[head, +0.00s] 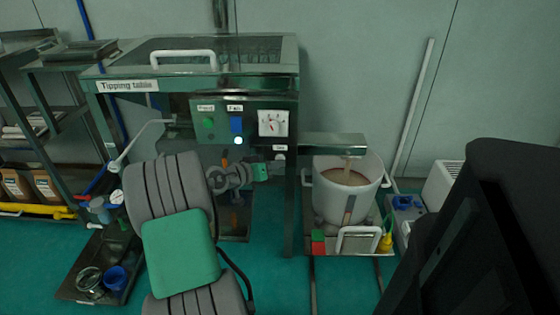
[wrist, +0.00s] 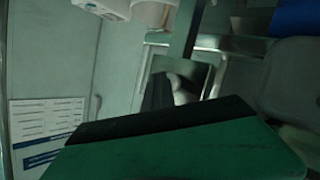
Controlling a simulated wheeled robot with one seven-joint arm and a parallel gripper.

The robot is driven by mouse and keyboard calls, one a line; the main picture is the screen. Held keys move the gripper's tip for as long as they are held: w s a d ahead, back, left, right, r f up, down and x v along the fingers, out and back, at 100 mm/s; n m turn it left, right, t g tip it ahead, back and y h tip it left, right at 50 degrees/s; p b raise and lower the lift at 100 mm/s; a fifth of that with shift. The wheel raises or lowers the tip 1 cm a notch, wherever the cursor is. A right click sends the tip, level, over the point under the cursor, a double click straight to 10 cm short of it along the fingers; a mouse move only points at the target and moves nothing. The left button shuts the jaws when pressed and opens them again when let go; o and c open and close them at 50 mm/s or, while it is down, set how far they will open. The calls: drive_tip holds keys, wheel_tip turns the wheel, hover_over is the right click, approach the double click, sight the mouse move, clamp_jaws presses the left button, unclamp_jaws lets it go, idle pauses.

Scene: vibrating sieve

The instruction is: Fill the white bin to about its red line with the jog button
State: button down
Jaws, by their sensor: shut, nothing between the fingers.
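The white bin (head: 324,197) stands upright at the right under the metal chute (head: 333,145). A stream of brown material (head: 354,168) falls from the chute into it, and brown material (head: 346,178) lies inside. A dark strip with an orange-red part (head: 349,209) shows on its front; the red line is not clear. The control panel (head: 255,137) has a green button (head: 209,122), a blue button (head: 236,124) and a lit white spot. A small pale button (head: 279,157) sits under an unreadable label. My gripper (head: 262,172) is shut and empty, just below and left of it.
The tipping table (head: 270,85) stands above the panel. A trolley (head: 322,246) carries the bin, with red and green blocks and a yellow bottle (head: 386,242). A shelf (head: 25,125) stands at the left, with a floor tray (head: 85,278) of containers.

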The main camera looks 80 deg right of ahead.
drive_tip(key=shift+s+a, duration=0.15)
drive_tip(key=shift+a, duration=0.7)
drive_tip(key=shift+s+a+p, duration=0.15)
drive_tip(key=shift+s+a, duration=0.05)
drive_tip(key=shift+a, duration=0.6)
drive_tip(key=shift+s+a+p, duration=0.1)
drive_tip(key=shift+s+a, duration=0.05)
drive_tip(key=shift+a, duration=0.7)
drive_tip(key=shift+s+a+p, duration=0.15)
drive_tip(key=shift+s+a, duration=0.05)
drive_tip(key=shift+a, duration=0.6)
